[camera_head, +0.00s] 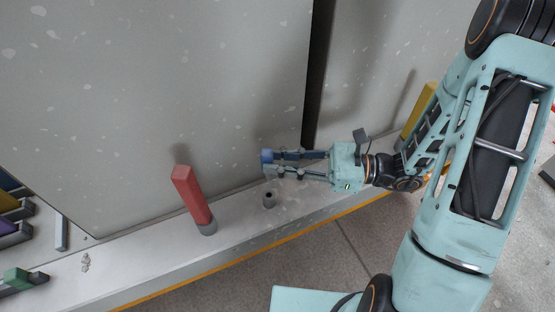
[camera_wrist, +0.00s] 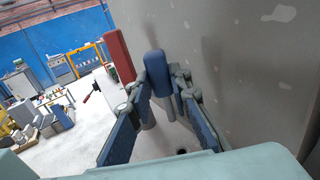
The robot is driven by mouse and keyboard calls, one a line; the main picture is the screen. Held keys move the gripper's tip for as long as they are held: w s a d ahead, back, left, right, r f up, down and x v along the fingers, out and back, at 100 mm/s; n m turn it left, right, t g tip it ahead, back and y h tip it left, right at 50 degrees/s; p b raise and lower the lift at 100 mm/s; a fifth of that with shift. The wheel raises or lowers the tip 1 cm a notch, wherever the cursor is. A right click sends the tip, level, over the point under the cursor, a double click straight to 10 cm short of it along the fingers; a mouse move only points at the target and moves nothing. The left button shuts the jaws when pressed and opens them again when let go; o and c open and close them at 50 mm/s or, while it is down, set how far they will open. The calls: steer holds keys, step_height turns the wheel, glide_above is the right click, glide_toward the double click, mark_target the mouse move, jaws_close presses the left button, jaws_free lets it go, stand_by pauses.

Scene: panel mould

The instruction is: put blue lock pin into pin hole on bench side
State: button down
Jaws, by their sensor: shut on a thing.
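My gripper (camera_head: 272,163) is shut on the blue lock pin (camera_head: 266,156). A dark opening (camera_wrist: 182,151) shows under the gripper in the wrist view. The pin appears held above the ledge, apart from the socket.
A red pin (camera_head: 191,192) leans in a grey socket left of the empty one. A yellow pin (camera_head: 418,112) stands to the right, partly behind my arm. The large grey panel (camera_head: 150,90) rises close behind the ledge. Coloured blocks (camera_head: 18,279) lie at far left.

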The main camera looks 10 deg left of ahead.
steer(key=shift+f+b, duration=2.25)
steer(key=shift+f, duration=0.7)
steer(key=shift+f+b, duration=1.95)
steer(key=shift+f, duration=0.85)
steer(key=c, duration=1.7)
jaws_free()
steer(key=d, duration=1.2)
steer(key=shift+w, duration=0.1)
